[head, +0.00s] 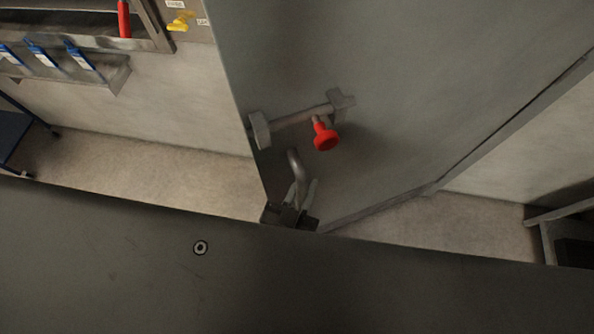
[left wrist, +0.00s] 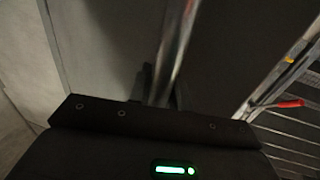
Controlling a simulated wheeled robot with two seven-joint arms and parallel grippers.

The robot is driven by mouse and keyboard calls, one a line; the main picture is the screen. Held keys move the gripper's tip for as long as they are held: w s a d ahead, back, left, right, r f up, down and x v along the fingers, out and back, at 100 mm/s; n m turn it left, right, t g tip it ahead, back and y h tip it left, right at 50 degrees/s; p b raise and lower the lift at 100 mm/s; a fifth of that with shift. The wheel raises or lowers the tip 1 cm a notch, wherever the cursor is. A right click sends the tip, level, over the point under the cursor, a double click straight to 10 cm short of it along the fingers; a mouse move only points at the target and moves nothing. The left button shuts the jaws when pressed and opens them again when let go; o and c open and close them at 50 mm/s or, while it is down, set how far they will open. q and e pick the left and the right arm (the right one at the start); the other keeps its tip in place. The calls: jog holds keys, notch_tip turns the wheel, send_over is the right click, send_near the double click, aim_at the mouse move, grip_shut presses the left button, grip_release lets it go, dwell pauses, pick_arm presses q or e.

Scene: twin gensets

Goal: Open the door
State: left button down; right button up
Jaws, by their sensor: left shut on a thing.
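The grey door (head: 400,80) stands at an angle in the head view, with floor and wall visible past its left edge. It carries a metal latch bar (head: 295,117), a red knob (head: 325,136) and, lower down, a curved metal handle (head: 294,163). My left gripper (head: 301,192) is at the lower end of this handle, fingers shut on it. In the left wrist view, the shiny handle (left wrist: 178,45) runs down between the fingers of the left gripper (left wrist: 160,85); the exact contact is dark. My right gripper is not in view.
A dark flat surface with a round fitting (head: 201,247) fills the bottom of the head view. Shelving with blue-handled items (head: 80,55) is at upper left. A dark cart (head: 14,135) stands at the left edge. The floor (head: 150,175) left of the door is clear.

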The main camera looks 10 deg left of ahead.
pick_arm(q)
jog(key=shift+a+f, duration=0.15)
jog(key=shift+a, duration=0.05)
jog(key=c, duration=1.6)
grip_release()
jog(key=shift+c, duration=0.2)
jog(key=shift+o, duration=0.4)
jog(key=shift+s+a, duration=0.15)
jog(key=shift+s, duration=0.05)
